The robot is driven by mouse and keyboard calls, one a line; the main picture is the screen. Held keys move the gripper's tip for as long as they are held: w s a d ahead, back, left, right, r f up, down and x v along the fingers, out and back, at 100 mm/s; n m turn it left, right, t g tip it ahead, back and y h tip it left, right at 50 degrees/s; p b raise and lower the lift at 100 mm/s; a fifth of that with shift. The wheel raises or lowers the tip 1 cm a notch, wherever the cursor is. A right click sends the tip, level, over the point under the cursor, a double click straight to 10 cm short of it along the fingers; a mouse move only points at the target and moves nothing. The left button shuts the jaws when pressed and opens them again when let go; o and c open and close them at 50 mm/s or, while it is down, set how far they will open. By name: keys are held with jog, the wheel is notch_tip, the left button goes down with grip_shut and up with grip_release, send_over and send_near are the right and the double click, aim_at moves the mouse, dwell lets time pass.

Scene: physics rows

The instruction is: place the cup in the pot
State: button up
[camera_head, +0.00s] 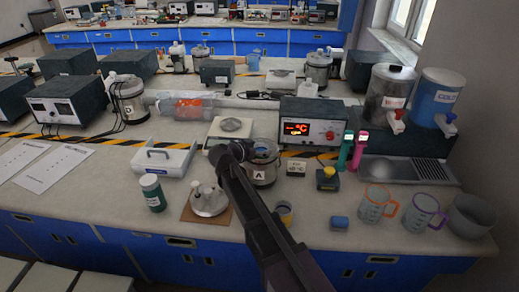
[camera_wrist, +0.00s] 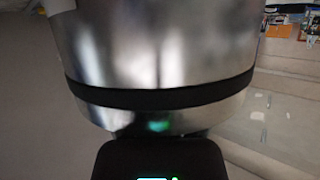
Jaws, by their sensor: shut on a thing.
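The pot marked A (camera_head: 264,178) is a silver metal vessel on the bench near the middle. Its shiny wall with a black band fills much of the wrist view (camera_wrist: 155,60), very close. A bluish cup (camera_head: 265,150) shows at the pot's mouth; how deep it sits is unclear. My gripper (camera_head: 244,150) is at the pot's upper left, shut on the cup. Its fingertips and the point of grip are hidden. Its dark body shows at the bottom of the wrist view.
A round metal flask (camera_head: 208,200) stands on a brown board left of my arm. An instrument with a red display (camera_head: 308,125) is behind the pot. Orange (camera_head: 376,207) and purple (camera_head: 422,214) handled jugs stand at right.

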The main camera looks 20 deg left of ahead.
jog(key=shift+s+f, duration=0.1)
jog(key=o, duration=1)
jog(key=shift+o, duration=0.2)
jog(key=shift+d, duration=0.1)
jog(key=shift+r+p, duration=0.7)
jog(key=p+v, duration=0.4)
jog(key=v, duration=0.8)
jog(key=shift+f, duration=0.1)
